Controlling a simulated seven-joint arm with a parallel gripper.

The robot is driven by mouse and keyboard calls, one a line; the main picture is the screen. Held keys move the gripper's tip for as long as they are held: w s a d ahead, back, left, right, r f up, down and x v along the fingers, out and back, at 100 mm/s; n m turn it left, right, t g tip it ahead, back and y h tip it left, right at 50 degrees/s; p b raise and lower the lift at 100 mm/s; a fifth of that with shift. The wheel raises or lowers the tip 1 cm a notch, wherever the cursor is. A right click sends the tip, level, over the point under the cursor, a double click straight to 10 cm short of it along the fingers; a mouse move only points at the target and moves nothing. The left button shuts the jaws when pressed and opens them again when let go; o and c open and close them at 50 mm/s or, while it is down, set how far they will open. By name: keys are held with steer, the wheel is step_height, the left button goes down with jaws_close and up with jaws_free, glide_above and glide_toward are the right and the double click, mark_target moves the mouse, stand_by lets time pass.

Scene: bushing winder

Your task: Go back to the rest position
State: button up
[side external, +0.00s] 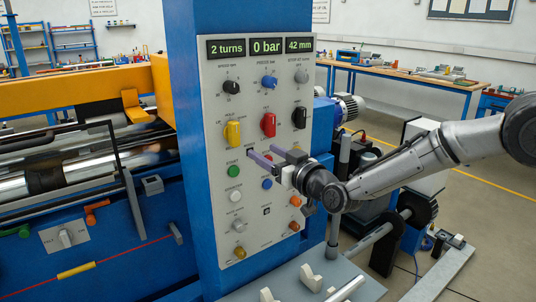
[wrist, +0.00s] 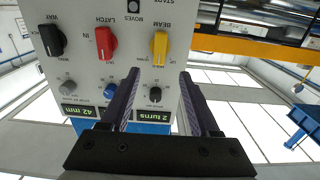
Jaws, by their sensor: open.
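My gripper (side external: 262,152) is in front of the grey control panel (side external: 218,190), its two fingers apart with nothing between them. In the wrist view my gripper (wrist: 159,73) also shows open, over the panel, which appears upside down. A black knob (wrist: 155,94) lies in view between the fingers, with the yellow handle (wrist: 159,48) beyond the tips. I cannot tell whether the fingertips touch the panel. The displays read 2 turns (side external: 226,48), 0 bar (side external: 267,46) and 42 mm (side external: 299,44).
The panel carries a yellow handle (side external: 232,134), a red handle (side external: 268,124), a black handle (side external: 299,117) and several knobs and buttons. An orange beam (side external: 80,96) and rollers (side external: 90,172) are at left. Pale levers (side external: 310,278) stand on the lower ledge. Open floor lies at right.

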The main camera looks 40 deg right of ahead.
steer(key=s+d+r, duration=0.7)
steer(key=s+r, duration=0.3)
steer(key=r, duration=0.3)
steer(key=s+d+f+g, duration=0.1)
steer(key=s+f+g, duration=0.5)
steer(key=s+f, duration=0.4)
steer(key=s+d+f+g, duration=0.2)
steer(key=s+f+g, duration=0.4)
steer(key=s, duration=1.3)
step_height(320, 180, down, 4)
steer(key=shift+f, duration=0.2)
